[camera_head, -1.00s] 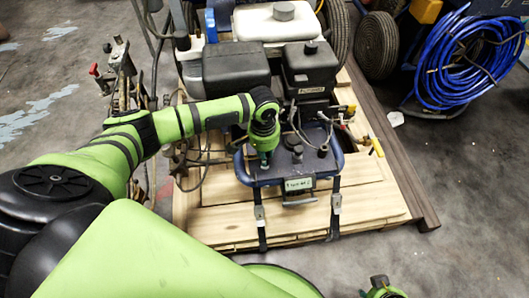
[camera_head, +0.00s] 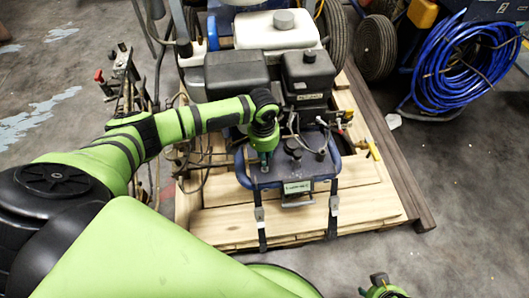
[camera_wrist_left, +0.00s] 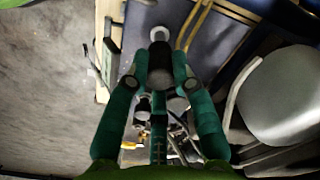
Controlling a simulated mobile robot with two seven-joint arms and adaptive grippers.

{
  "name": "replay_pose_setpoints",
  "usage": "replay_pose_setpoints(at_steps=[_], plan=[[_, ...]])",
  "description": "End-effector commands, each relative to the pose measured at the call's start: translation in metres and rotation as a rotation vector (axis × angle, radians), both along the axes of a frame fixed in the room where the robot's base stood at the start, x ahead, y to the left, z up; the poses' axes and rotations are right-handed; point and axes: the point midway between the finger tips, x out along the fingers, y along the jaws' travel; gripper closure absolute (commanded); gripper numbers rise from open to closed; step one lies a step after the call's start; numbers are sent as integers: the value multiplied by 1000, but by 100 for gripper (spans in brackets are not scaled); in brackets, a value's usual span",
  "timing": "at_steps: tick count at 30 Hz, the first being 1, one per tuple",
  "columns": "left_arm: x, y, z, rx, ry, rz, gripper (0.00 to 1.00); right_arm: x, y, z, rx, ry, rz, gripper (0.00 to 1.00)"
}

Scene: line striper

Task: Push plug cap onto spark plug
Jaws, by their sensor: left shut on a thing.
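My left gripper (camera_head: 264,165) is shut and points down over the left part of the blue-framed plate (camera_head: 303,175) at the front of the machine. In the left wrist view its green fingers (camera_wrist_left: 160,65) close around a dark, rounded piece, which looks like the plug cap (camera_wrist_left: 160,60). A pale round spot (camera_wrist_left: 160,34) shows just beyond the piece; I cannot tell whether they touch. The spark plug cannot be made out. A green part of my right arm (camera_head: 383,288) shows at the bottom edge; its fingers cannot be judged.
Two dark knobs (camera_head: 293,147) stand on the plate to the right of my left gripper. Black engine housings (camera_head: 235,72) and a white tank (camera_head: 270,29) stand behind. Cables hang near the engine.

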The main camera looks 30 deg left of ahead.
Motion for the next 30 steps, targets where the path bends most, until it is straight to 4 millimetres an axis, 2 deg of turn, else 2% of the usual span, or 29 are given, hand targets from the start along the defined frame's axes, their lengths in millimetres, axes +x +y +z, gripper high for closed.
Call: replay_pose_setpoints(at_steps=[16, 26, 30], plan=[[0, 0, 21, -1, 0, -1, 100, 0, 0, 28, 0, 0, 0, 60], [1, -1, 22, -1, -2, 0, 100, 0, 0, 26, 0, 0, 0, 60], [7, -9, 43, -2, -7, 12, 100, 4, 0, 10, -1, -6, 3, 60]])
